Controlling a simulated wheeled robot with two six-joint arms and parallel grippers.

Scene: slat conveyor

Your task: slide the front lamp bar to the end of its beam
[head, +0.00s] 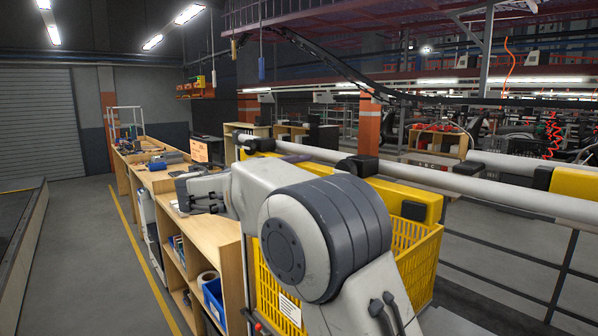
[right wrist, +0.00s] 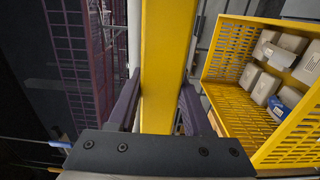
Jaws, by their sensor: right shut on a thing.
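A yellow bar (head: 400,198), which I take for the front lamp bar, hangs just under a pale grey tube-like beam (head: 455,184) in the head view. A black clamp (head: 365,166) sits on the beam above it. In the right wrist view the yellow bar (right wrist: 165,60) runs from the top edge down between the fingers of my right gripper (right wrist: 160,92). The gripper is shut on it, one finger on each side. In the head view my right arm covers part of the bar, and I cannot make out the grip itself. My left gripper is not in view.
A yellow mesh crate (head: 424,246) stands below the bar; in the right wrist view its rim (right wrist: 208,88) lies right of it, with several boxes inside. A wooden workbench (head: 215,232) runs along the left. Another yellow piece with a black end (head: 575,183) is at the right edge.

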